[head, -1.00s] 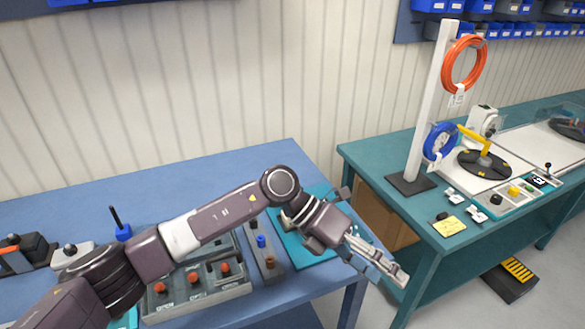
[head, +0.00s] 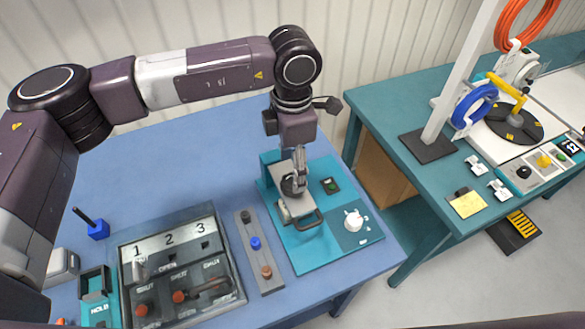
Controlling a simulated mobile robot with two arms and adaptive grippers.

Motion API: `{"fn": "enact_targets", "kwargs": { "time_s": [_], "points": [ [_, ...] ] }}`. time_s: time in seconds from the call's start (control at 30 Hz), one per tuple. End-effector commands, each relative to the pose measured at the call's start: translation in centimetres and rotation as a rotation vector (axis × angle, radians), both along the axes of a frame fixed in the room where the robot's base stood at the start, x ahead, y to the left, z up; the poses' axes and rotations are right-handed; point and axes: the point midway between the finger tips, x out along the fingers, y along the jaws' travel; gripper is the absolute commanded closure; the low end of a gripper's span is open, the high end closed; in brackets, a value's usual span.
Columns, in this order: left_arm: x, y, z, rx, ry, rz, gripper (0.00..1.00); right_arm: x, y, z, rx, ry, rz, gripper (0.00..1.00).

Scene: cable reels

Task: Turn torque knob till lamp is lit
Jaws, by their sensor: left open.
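A white dial knob (head: 353,220) with white marks around it sits at the right front of a teal panel (head: 322,258) on the blue bench. A small dark box with a green face (head: 331,186) is behind it; I cannot tell whether it is a lit lamp. My left gripper (head: 298,172) points down over the back left of the panel, left of the white knob and apart from it. It is open, its fingers close to a dark round part (head: 290,186) above a metal piece with a loop handle (head: 302,219). The fingers partly hide that part, so contact is unclear. My right gripper is out of view.
Left of the panel are a grey strip with coloured buttons (head: 268,286) and a numbered box with red knobs (head: 222,306). A white post (head: 462,80) with orange and blue cable coils stands on the teal bench at right. The back of the blue bench is clear.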

Motion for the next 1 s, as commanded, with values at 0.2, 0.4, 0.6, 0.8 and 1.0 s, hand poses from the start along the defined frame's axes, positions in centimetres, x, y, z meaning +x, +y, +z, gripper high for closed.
{"fn": "enact_targets", "kwargs": {
  "time_s": [0.2,0.4,0.6,0.8,1.0],
  "points": [
    [-0.1,0.0,-3.2,-0.001,0.005,0.002,0.43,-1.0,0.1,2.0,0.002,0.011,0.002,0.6],
    [0.0,0.0,-5.0,-0.002,0.003,0.002,0.43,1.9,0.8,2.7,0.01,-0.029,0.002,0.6],
    [0.0,0.0,-5.2,-0.002,0.001,0.001,0.43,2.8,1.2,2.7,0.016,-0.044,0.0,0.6],
    [0.0,-0.1,-5.2,-0.002,0.001,0.001,0.57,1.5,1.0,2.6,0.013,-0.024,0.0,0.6],
    [0.0,-0.1,-5.2,-0.002,0.001,0.002,0.79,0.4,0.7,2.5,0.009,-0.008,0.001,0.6]
  ]
}}
